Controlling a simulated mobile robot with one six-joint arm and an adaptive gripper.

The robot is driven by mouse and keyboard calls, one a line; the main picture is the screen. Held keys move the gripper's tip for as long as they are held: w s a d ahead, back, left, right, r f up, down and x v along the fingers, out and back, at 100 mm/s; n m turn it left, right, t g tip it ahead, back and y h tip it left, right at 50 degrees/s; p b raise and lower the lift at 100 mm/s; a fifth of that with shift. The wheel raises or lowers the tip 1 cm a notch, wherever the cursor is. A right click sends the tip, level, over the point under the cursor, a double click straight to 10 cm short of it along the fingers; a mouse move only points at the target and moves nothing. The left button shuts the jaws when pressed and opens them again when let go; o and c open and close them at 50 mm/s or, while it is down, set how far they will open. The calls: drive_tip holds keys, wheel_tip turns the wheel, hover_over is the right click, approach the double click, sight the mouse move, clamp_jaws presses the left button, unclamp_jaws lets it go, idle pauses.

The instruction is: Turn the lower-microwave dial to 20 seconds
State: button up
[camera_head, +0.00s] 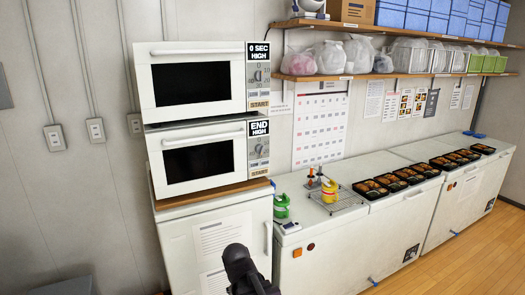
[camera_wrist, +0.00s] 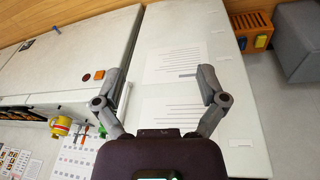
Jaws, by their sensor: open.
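The lower microwave (camera_head: 205,160) is white with a dark window and stands under a matching upper microwave (camera_head: 190,78). Its display (camera_head: 258,128) reads END HIGH. The lower-microwave dial (camera_head: 258,148) is on the panel below that display, too small to read its pointer. The dark end of my arm with my gripper (camera_head: 238,258) is low in the head view, below the lower microwave and apart from it. In the wrist view my gripper (camera_wrist: 160,75) has its two grey fingers spread wide with nothing between them. The lower microwave does not show in the wrist view.
The upper display reads 0 SEC HIGH. A white cabinet (camera_head: 178,245) with paper sheets stands under the microwaves. Shelves (camera_head: 400,75) with bags hang at upper right.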

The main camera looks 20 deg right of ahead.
drive_tip(key=w+d+r+m+t+h+p, duration=0.2)
drive_tip(key=w+d+r+m+t+h, duration=0.1)
drive_tip(key=w+d+r, duration=0.45)
drive_tip(key=n+t+y+p, duration=0.1)
drive_tip(key=t+y+p, duration=0.4)
drive_tip(key=t+p, duration=0.6)
approach(262, 151)
drive_tip(key=s+f+t+b, duration=0.1)
drive_tip(key=s+f+t, duration=0.1)
drive_tip(key=s, duration=0.1)
drive_tip(key=shift+s+d+b, duration=0.2)
drive_tip(key=shift+s+b, duration=0.05)
drive_tip(key=shift+b, duration=0.1)
drive_tip(key=shift+f, duration=0.1)
drive_tip(key=shift+w, duration=0.1)
drive_tip(key=w, duration=1.3)
drive_tip(key=shift+w+a, duration=0.25)
drive_tip(key=shift+w, duration=0.05)
